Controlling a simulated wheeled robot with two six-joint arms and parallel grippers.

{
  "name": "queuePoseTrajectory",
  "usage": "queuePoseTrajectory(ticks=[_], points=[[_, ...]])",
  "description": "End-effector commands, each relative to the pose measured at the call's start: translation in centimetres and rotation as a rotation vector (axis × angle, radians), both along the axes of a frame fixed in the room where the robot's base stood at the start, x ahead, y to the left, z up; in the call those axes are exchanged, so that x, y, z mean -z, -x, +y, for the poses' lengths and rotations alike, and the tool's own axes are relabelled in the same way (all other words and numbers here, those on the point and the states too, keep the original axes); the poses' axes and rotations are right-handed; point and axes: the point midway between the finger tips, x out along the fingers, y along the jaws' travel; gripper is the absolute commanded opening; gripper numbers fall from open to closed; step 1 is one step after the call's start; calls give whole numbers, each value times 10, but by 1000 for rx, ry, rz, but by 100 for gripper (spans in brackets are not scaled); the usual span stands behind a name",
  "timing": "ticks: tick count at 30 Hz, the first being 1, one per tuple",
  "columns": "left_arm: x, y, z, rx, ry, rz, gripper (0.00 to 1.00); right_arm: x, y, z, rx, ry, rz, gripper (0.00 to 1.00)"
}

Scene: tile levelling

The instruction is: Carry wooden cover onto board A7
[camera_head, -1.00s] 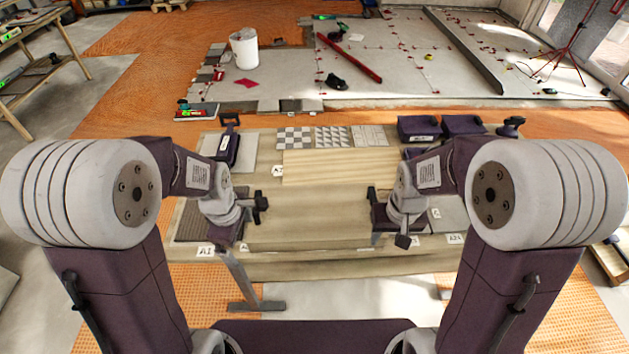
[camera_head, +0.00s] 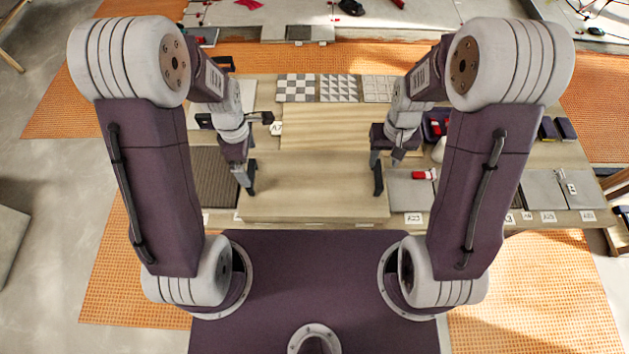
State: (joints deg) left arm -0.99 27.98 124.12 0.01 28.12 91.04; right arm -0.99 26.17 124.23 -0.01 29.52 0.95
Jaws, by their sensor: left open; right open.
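A plain wooden panel, which I take as the wooden cover (camera_head: 314,190), lies flat at the table's front edge, between my grippers. Behind it lies a paler grained wooden board (camera_head: 335,125). A tag (camera_head: 276,128) that seems to read A7 stands at its left edge, so I take it as board A7. My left gripper (camera_head: 247,180) is open and points down at the cover's left edge. My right gripper (camera_head: 378,178) is open and points down at its right edge. I cannot tell whether the fingers touch the cover.
Patterned tile samples (camera_head: 339,88) lie behind the pale board. A dark ribbed mat (camera_head: 215,178) lies left of the cover. Right of it are a grey tile (camera_head: 408,196) with a red item (camera_head: 424,175) and several tags.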

Motion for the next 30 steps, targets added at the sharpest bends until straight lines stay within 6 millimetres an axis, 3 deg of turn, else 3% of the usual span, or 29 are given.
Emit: queuePoseTrajectory(ticks=[12,18,26,30], points=[[69,2,0,0,0,4,100,69,1,0,0,0,5,45],[82,1,0,0,0,2,100,82,1,0,0,0,2,45],[83,1,0,0,0,1,100,83,1,0,0,0,1,45],[83,1,0,0,0,1,64,83,1,0,0,0,1,9]])
